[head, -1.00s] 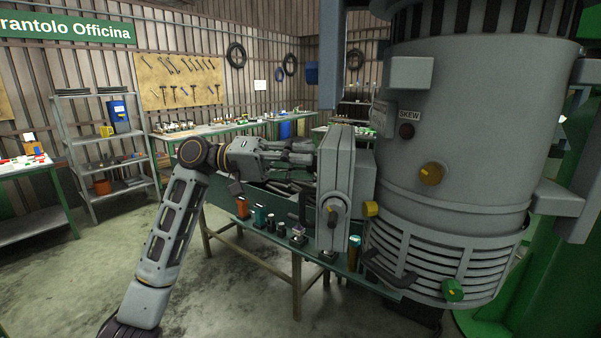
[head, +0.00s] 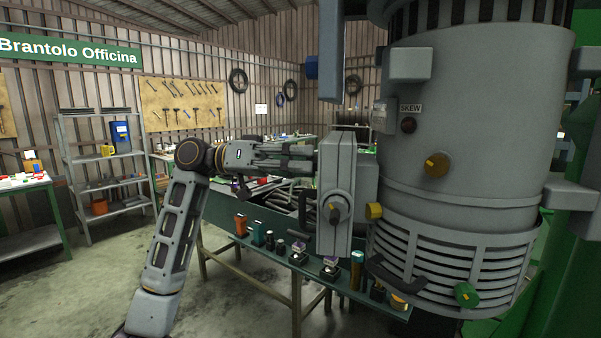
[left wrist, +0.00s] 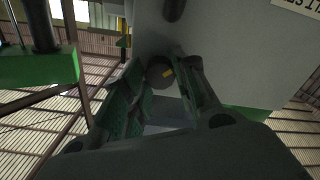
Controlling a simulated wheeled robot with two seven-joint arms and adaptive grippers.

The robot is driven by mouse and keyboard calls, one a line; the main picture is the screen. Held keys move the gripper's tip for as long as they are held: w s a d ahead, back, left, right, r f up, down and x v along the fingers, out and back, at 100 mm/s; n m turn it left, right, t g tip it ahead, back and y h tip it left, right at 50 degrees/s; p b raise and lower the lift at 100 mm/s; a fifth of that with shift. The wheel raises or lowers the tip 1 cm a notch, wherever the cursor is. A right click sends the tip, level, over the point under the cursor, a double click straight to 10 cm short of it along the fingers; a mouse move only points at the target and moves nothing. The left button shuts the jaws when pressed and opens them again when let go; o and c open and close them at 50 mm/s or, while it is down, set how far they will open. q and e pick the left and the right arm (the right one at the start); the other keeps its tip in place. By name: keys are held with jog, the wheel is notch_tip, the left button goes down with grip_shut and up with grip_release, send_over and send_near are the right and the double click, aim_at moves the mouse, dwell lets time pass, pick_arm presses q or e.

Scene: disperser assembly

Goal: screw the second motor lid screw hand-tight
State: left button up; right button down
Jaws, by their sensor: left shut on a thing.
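The grey motor housing (head: 337,180) hangs on the left side of the big grey cylinder (head: 490,130). My left gripper (head: 314,160) reaches in from the left and its fingertips meet the far left side of the housing. The finger contact is partly in shadow, and the screw is hidden in the head view. My right gripper is not seen.
A green bench (head: 270,236) below the housing holds several small parts along its front edge. Open floor lies at the left.

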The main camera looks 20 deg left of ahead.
pick_arm(q)
jog(key=shift+f+m+b, duration=0.25)
jog(key=shift+m+b, duration=0.35)
jog(key=shift+m, duration=0.4)
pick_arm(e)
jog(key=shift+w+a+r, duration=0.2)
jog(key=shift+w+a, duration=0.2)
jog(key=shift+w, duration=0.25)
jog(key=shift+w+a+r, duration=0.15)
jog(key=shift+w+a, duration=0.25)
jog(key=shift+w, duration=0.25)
pick_arm(q)
jog(key=o, duration=1)
jog(key=shift+r, duration=0.1)
jog(key=shift+c, duration=0.2)
jog(key=shift+o, duration=0.2)
jog(key=shift+r, duration=0.1)
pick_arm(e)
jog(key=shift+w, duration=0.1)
pick_arm(q)
jog(key=s+a, duration=0.1)
jog(key=a, duration=1.1)
jog(key=shift+w, duration=0.1)
